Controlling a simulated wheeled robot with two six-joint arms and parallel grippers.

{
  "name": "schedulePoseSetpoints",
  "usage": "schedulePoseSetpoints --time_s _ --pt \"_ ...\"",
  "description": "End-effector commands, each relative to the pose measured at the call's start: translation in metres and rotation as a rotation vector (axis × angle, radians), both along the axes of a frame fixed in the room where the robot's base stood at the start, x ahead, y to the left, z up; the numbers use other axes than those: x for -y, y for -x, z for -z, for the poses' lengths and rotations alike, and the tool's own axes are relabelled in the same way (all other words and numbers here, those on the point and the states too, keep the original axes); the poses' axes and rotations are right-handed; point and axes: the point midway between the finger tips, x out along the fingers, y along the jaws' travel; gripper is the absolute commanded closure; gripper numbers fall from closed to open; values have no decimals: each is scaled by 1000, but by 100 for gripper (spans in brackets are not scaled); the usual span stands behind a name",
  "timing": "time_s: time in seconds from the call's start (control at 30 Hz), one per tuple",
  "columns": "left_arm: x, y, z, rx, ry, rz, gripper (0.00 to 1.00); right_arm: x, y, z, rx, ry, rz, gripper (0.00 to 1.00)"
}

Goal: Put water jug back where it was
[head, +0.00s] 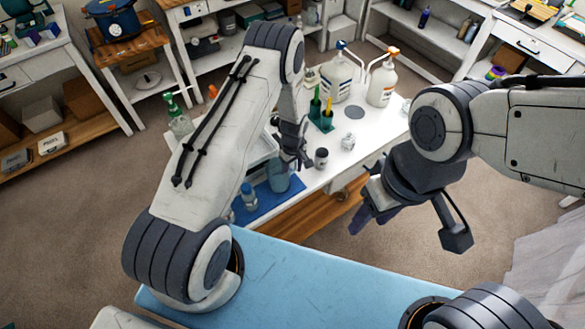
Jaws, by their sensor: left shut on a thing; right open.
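The water jug (279,178), bluish and see-through, is upright at the near edge of the white worktable, by the blue mat (268,203). My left gripper (296,160) is at the jug's upper right side and shut on it. The fingers' contact is small and partly hidden, and I cannot tell whether the jug's base touches the mat. My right gripper (411,226) is open and empty, in front of the worktable's right side, over the floor.
A small blue-capped bottle (249,196) stands left of the jug. A grey round spot (354,112) is bare.

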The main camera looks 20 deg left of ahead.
Motion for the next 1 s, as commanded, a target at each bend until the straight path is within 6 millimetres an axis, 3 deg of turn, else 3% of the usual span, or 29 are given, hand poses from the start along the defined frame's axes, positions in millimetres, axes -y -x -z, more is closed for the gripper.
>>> schedulePoseSetpoints --time_s 0.5,0.53,0.6,1.0 --pt "0 0 12 0 0 0 100 0 0 2 0 0 0 50" --pt "0 0 11 0 0 0 32 0 0 0 0 0 0 50" --pt "0 0 10 0 0 0 14 0 0 0 0 0 0 50" --pt "0 0 4 0 0 0 14 0 0 -7 0 0 0 50"
